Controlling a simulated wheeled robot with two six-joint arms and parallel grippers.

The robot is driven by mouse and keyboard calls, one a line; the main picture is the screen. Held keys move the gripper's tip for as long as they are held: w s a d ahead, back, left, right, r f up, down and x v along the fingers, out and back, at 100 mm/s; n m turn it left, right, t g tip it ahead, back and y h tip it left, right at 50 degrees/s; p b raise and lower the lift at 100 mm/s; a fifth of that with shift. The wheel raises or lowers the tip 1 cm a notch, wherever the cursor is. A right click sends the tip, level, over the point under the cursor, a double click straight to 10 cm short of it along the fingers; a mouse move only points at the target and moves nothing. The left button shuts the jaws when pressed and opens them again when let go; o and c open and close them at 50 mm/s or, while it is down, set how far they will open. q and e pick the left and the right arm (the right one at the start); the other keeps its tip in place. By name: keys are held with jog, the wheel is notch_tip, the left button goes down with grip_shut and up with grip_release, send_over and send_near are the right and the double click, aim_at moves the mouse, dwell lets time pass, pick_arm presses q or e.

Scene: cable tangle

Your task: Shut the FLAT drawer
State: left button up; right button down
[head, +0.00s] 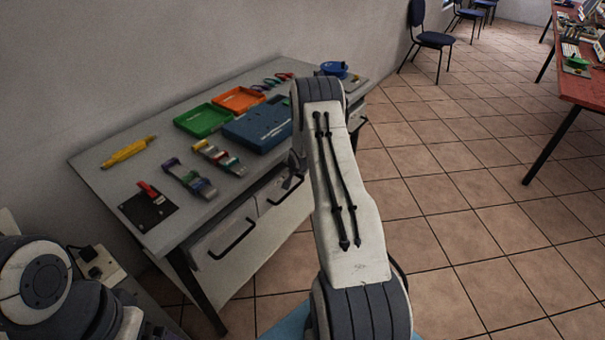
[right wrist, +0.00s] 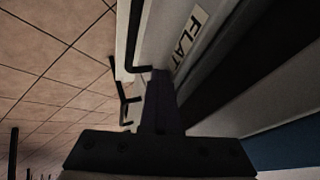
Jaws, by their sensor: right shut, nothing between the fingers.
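The FLAT drawer (right wrist: 158,45) shows in the right wrist view as a pale front with a "FLAT" label (right wrist: 189,34) and a black bar handle (right wrist: 137,55). A dark band lies beside its edge; I cannot tell how far it is open. My right gripper (right wrist: 160,80) is shut and empty, its fingertips close against the drawer front near the handle; contact is unclear. In the head view my right arm hides part of the cabinet, and two drawer fronts with black handles show left of it, one at the left (head: 232,238). My left gripper is out of view.
The grey worktop (head: 120,180) holds a green tray (head: 202,121), an orange tray (head: 238,99), a blue tray (head: 255,130), a yellow tool (head: 129,152) and a black plate with a red lever (head: 148,205).

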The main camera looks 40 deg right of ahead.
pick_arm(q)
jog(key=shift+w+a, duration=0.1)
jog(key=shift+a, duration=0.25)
pick_arm(e)
jog(key=shift+w+d+r, duration=0.15)
jog(key=shift+w+r, duration=0.05)
jog(key=shift+w, duration=0.25)
jog(key=shift+d, duration=0.15)
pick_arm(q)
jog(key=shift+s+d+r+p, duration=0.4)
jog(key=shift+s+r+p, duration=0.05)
pick_arm(e)
jog(key=s+a+r, duration=0.2)
jog(key=s+r, duration=0.5)
jog(key=s, duration=0.3)
jog(key=shift+r, duration=0.2)
